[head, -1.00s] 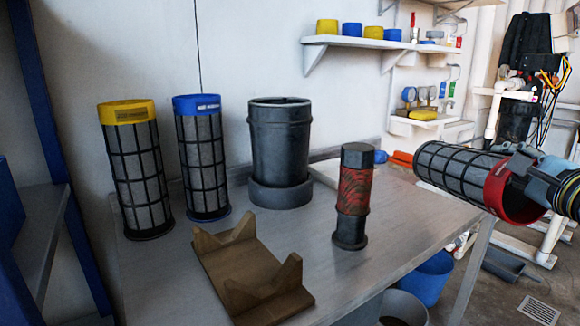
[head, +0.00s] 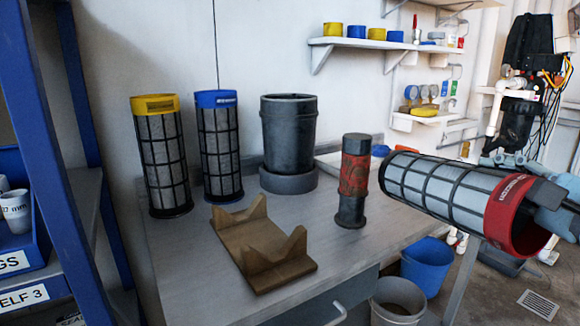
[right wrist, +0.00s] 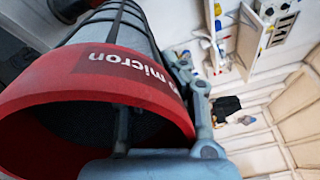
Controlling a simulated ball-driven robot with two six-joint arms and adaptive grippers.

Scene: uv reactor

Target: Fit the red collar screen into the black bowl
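The red collar screen (head: 440,185) is a black-ribbed mesh cylinder lying nearly sideways in the air, to the right of the table. Its red collar end points right and its mesh end points left. My right gripper (head: 547,197) is shut on the red collar; in the right wrist view the collar (right wrist: 100,85) fills the left side with a finger on its rim. The black bowl (head: 289,135) stands upright at the back of the table in a grey ring base (head: 289,180), apart from the screen. Its inside is mostly hidden. My left gripper is not in view.
A yellow collar screen (head: 160,155) and a blue collar screen (head: 218,148) stand left of the bowl. A wooden cradle (head: 262,245) lies in front of it. A black-and-red cylinder (head: 354,180) stands upright between bowl and held screen. A blue bucket (head: 427,272) is on the floor.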

